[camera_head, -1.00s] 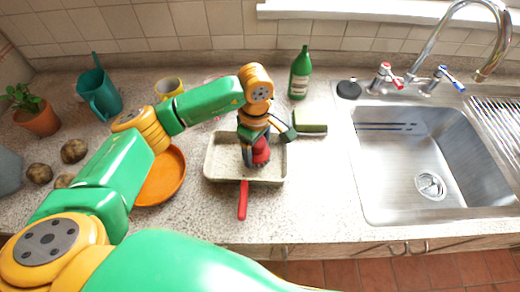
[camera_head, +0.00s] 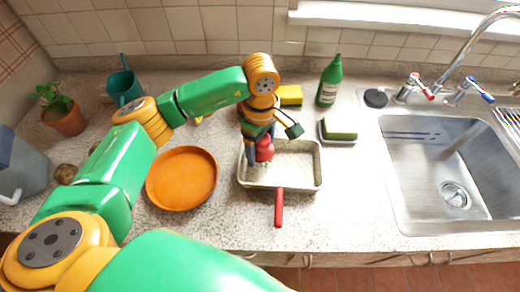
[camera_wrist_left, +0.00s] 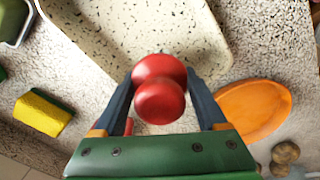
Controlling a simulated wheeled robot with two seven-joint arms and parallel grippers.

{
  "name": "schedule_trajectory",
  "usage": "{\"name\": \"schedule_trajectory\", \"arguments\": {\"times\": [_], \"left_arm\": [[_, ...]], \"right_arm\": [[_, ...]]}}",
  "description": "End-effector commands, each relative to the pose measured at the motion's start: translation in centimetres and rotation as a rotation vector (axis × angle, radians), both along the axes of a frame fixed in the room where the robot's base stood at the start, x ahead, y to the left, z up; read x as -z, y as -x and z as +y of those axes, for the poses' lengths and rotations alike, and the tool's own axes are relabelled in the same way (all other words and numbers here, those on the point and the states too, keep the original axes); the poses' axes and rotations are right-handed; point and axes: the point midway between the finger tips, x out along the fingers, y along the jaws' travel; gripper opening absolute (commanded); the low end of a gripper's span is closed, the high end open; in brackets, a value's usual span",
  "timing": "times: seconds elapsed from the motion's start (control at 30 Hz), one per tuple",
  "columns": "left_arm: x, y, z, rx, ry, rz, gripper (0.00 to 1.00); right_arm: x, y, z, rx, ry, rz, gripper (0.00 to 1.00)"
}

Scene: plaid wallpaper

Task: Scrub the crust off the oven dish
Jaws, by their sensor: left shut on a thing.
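The oven dish (camera_head: 303,170) is a cream, speckled, shallow rectangular pan on the counter. Its bare speckled inside also shows in the left wrist view (camera_wrist_left: 150,25). My left gripper (camera_head: 257,155) points down over the left part of the dish. It is shut on a red round knob (camera_head: 265,148), which sits between both fingers in the left wrist view (camera_wrist_left: 160,88). What lies under the knob is hidden, and I cannot tell whether it touches the dish. A red handle (camera_head: 279,208) sticks out over the dish's front edge. My right gripper is not in view.
An orange plate (camera_head: 182,178) lies left of the dish. A yellow sponge (camera_head: 290,95), a green bottle (camera_head: 329,82) and a green sponge (camera_head: 340,130) on a small tray stand behind and right. The steel sink (camera_head: 450,170) is at the right. The counter right of the dish is clear.

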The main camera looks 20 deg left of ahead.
Motion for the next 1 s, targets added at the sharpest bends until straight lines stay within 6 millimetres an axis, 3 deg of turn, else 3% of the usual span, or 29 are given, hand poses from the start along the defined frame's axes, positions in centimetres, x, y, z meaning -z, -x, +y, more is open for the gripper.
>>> {"name": "schedule_trajectory", "arguments": {"times": [0.5,1.0], "left_arm": [[-4.9,0.1,0.0,-0.009,0.000,-0.002,0.14],[-5.3,0.1,0.0,-0.010,0.000,-0.001,0.14]], "right_arm": [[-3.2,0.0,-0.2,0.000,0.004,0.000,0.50],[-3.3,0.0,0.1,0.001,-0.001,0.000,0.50]]}}
